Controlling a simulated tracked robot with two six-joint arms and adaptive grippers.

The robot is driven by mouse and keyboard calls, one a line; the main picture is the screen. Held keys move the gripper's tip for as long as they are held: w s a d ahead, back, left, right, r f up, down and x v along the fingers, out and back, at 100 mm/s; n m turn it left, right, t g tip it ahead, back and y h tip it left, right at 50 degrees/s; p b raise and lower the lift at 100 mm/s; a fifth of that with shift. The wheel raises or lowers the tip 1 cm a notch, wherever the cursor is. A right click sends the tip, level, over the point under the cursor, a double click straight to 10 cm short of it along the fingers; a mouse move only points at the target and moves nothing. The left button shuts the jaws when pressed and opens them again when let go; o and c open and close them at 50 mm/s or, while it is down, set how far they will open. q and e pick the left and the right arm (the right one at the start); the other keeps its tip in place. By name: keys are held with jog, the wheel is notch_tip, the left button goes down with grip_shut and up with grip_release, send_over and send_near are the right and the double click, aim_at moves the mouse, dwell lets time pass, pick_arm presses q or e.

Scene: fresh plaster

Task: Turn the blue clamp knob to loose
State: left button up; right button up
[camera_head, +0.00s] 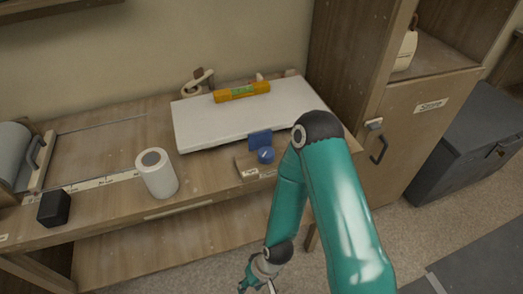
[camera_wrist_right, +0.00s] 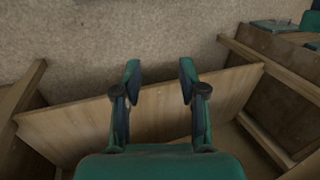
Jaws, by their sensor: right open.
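The blue clamp knob (camera_head: 265,155) sits on a small wooden block at the front edge of the bench, just in front of a blue upright plate (camera_head: 260,139). In the head view my right arm comes down just right of the knob. My right gripper (camera_head: 257,287) is low, in front of the bench and well below the knob, partly cut off by the bottom edge. In the right wrist view the right gripper (camera_wrist_right: 160,82) is open, with nothing between its fingers. The knob does not show there. My left gripper is in neither view.
A white slab (camera_head: 200,122) with an orange level (camera_head: 242,92) lies behind the knob. A white cylinder (camera_head: 157,174) and a black cube (camera_head: 54,208) stand left on the bench (camera_head: 110,215). A wooden cabinet (camera_head: 400,140) and a dark chest (camera_head: 465,140) are at right.

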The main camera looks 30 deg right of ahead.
jog(key=shift+o, duration=0.6)
jog(key=shift+w, duration=0.1)
jog(key=shift+o, duration=1.1)
jog(key=shift+w+d+m, duration=0.15)
jog(key=shift+d+m, duration=0.15)
jog(key=m+t+y+b, duration=0.35)
jog(key=m+t, duration=0.75)
jog(key=m, duration=1.6)
send_near(273, 154)
jog(key=shift+h, duration=0.25)
jog(key=b+x, duration=0.1)
jog(key=x, duration=1.1)
jog(key=shift+a+r, duration=0.1)
jog(key=shift+a, duration=0.1)
jog(key=shift+c, duration=0.4)
